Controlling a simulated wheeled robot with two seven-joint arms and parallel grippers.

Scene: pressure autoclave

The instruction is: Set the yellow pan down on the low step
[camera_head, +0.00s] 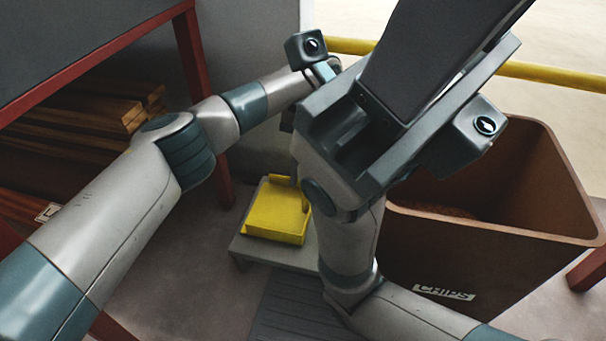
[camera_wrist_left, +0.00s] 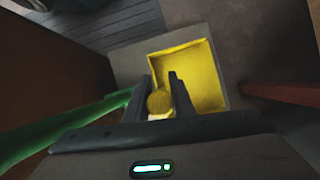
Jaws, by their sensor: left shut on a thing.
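The yellow pan (camera_head: 274,213) is a shallow square tray with raised sides, and it appears level. It lies over the low grey step (camera_head: 243,245); whether its underside touches is not clear. In the left wrist view the pan (camera_wrist_left: 205,72) is over the step (camera_wrist_left: 128,65), with its round yellow handle (camera_wrist_left: 159,102) between my left fingers. My left gripper (camera_wrist_left: 157,92) is shut on that handle; in the head view it is mostly hidden behind my right arm. My right gripper (camera_head: 440,50) is large and close to the head camera, away from the pan, its fingertips not clearly shown.
A brown bin marked CHIPS (camera_head: 480,270) stands right of the step. A red-framed rack (camera_head: 203,110) with wooden boards (camera_head: 85,120) is at the left. A yellow rail (camera_head: 555,76) runs behind. A dark ribbed mat (camera_head: 285,308) lies in front of the step. A green bar (camera_wrist_left: 60,140) crosses the wrist view.

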